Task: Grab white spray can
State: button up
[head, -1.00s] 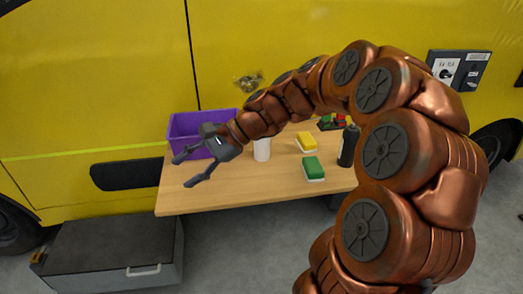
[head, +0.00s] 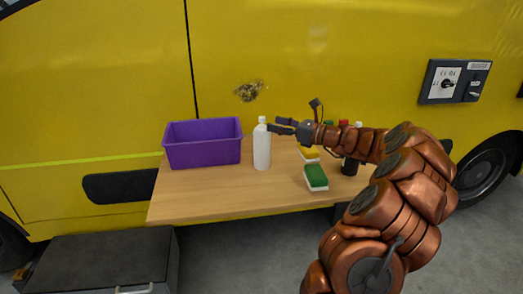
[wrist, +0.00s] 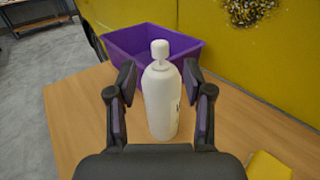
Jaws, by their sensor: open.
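The white spray can (head: 262,148) stands upright on the wooden table (head: 215,198), just right of the purple bin. My gripper (head: 276,126) is open and close to the can's right side, at the height of its upper part. In the wrist view the can (wrist: 160,105) stands ahead, between the two open fingers of my gripper (wrist: 158,92). A gap shows between each finger and the can, and I cannot tell how deep the can sits between them.
The purple bin (head: 203,150) stands on the table's left. A green sponge (head: 316,177), a yellow sponge (head: 308,154) and a dark bottle (head: 350,164) are to the right. The yellow vehicle side (head: 90,70) rises behind the table. The table's front left is clear.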

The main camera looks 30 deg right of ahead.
aim_at(262, 122)
jog(key=shift+x, duration=3)
jog(key=shift+r, duration=0.15)
jog(key=shift+c, duration=0.3)
grip_shut()
